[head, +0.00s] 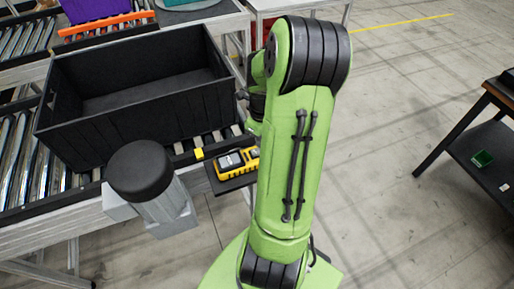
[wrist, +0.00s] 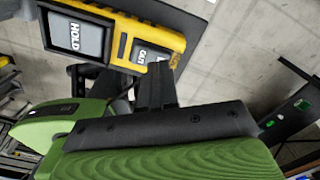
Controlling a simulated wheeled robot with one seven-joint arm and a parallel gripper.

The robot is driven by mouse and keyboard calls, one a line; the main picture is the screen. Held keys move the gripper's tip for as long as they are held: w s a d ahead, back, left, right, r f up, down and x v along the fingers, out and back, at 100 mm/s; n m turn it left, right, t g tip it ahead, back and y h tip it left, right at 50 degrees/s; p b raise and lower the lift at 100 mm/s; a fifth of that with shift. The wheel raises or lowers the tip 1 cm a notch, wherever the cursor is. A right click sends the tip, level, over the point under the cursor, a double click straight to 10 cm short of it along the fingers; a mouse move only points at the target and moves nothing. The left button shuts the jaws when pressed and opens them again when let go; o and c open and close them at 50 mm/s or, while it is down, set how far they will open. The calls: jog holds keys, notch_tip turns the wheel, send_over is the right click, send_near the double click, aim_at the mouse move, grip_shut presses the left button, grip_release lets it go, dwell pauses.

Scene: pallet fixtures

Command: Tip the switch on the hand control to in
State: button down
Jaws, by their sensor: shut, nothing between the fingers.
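The hand control (head: 238,161) is a yellow and black box on a small dark shelf (head: 228,184) beside the conveyor. It shows in the wrist view as well (wrist: 112,32), across the top. One dark face there reads HOLD, and a smaller grey switch (wrist: 150,54) carries a label that looks like OUT. My gripper (wrist: 156,74) is shut and empty, its dark fingertips close to the switch end of the control. I cannot tell whether they touch it. In the head view my green arm hides the fingers and the control's right end.
A large black crate (head: 140,117) stands on the roller conveyor (head: 14,165) at left. A black-capped grey post (head: 140,172) rises in front of it. The floor between is clear.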

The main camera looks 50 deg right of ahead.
notch_tip(320, 180, up, 6)
jog(key=p, duration=0.3)
jog(key=shift+f+p, duration=0.25)
jog(key=shift+p, duration=0.15)
jog(key=w+a+r+n+t+h, duration=0.2)
jog(key=a+r+n, duration=1)
jog(key=a+n, duration=0.55)
jog(key=s+a+r+n+t+y, duration=0.2)
jog(key=s+a+n, duration=0.5)
jog(key=n, duration=1.1)
jog(key=shift+s+a+r+n+t, duration=0.15)
jog(key=shift+a+r+n+t, duration=0.2)
jog(key=shift+a+r+t, duration=0.6)
